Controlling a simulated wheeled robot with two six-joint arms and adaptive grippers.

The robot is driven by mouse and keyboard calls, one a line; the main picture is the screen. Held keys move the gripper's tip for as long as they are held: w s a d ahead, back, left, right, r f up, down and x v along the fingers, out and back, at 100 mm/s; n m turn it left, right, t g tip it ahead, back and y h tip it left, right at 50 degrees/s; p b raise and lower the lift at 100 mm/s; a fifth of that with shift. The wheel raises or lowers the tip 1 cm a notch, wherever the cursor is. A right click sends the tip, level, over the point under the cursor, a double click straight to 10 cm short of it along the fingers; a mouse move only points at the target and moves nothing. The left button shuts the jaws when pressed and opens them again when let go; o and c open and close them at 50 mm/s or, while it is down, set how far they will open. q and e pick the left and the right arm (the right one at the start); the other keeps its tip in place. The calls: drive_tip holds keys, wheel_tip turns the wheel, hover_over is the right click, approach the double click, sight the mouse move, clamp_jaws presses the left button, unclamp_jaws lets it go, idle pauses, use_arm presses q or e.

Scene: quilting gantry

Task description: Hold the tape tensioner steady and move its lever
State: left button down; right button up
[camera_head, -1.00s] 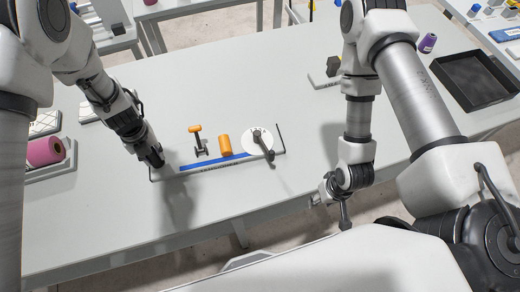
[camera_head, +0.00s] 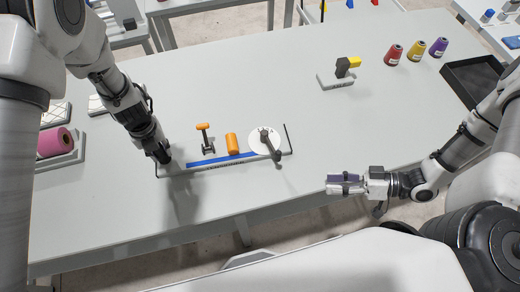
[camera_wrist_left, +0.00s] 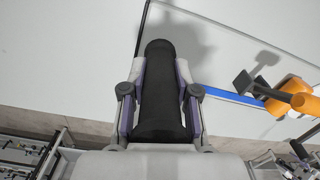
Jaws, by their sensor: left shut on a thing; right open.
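The tape tensioner (camera_head: 222,165) is a flat pale base with a blue strip, an orange-topped post (camera_head: 203,127), an orange cylinder (camera_head: 232,144) and a white dial (camera_head: 256,138). Its dark lever (camera_head: 270,146) sits over the dial and points toward the front. My left gripper (camera_head: 163,157) is at the base's left end. In the left wrist view, it (camera_wrist_left: 160,85) is shut on a black upright grip (camera_wrist_left: 160,60), with a finger on each side. My right gripper (camera_head: 335,184) is open and empty, right of the tensioner near the table's front edge, pointing left.
A pink roll (camera_head: 55,142) lies in a tray at the left. A small stand (camera_head: 338,80) with a dark and yellow block and thread cones (camera_head: 415,50) stand at the back right, beside a black tray (camera_head: 468,82). The tabletop between tensioner and right gripper is clear.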

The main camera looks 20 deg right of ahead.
sight(278, 152)
drive_tip(key=w+a+r+n+g, duration=0.2)
drive_tip(key=w+r+n+g, duration=0.4)
drive_tip(key=w+n, duration=0.4)
drive_tip(key=shift+t, duration=0.6)
drive_tip(key=x, duration=1.1)
drive_tip(key=shift+w+a+r, duration=0.2)
drive_tip(key=shift+a+r, duration=0.05)
drive_tip(key=shift+r, duration=0.1)
clamp_jaws()
